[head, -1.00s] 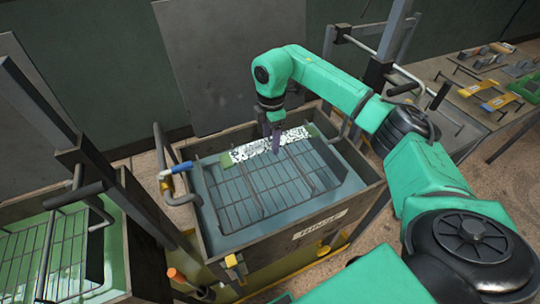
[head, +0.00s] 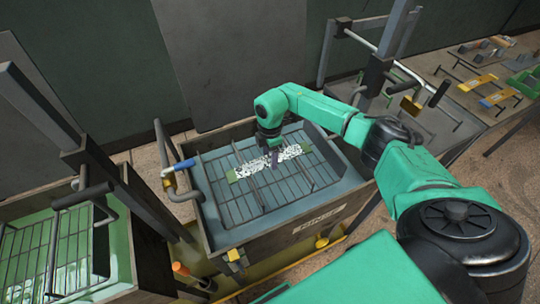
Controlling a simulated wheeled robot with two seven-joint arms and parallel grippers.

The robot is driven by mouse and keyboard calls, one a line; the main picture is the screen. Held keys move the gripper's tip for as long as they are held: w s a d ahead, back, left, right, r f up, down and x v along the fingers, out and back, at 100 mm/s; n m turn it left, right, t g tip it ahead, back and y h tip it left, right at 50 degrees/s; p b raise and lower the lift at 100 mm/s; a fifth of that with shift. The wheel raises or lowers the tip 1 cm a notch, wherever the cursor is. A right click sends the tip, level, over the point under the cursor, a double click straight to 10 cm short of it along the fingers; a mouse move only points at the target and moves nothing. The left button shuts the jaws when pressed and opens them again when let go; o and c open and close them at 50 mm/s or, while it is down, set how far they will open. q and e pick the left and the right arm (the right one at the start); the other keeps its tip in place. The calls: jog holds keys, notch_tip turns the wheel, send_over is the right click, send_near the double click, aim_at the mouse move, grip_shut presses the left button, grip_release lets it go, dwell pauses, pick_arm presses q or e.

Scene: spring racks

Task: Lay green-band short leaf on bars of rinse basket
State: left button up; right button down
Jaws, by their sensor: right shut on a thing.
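The green-band short leaf (head: 253,168) is a black-and-white speckled strip with green ends. It lies level across the wire bars of the rinse basket (head: 212,200), near the basket's middle; I cannot tell whether it touches the bars or hangs just above them. The basket sits in the blue-grey rinse tank (head: 230,240), which carries a rinse label. My right gripper (head: 273,158) points down and is shut on the leaf, right of the leaf's middle. My left gripper is not in view.
A green-lined tank (head: 122,240) with another wire basket (head: 50,245) stands at the left. Posts with bent handles rise beside the tanks. A bench at the upper right holds yellow and blue leaves (head: 478,82) and a green tray (head: 525,82).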

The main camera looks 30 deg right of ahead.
aim_at(270, 160)
jog(key=shift+f, duration=0.1)
jog(key=shift+c, duration=0.6)
grip_release()
jog(key=shift+f, duration=0.1)
jog(key=shift+r, duration=0.35)
notch_tip(270, 160, up, 12)
jog(key=b, duration=0.2)
jog(key=shift+r+b, duration=0.2)
jog(key=shift+b, duration=0.1)
jog(key=shift+s+f, duration=0.1)
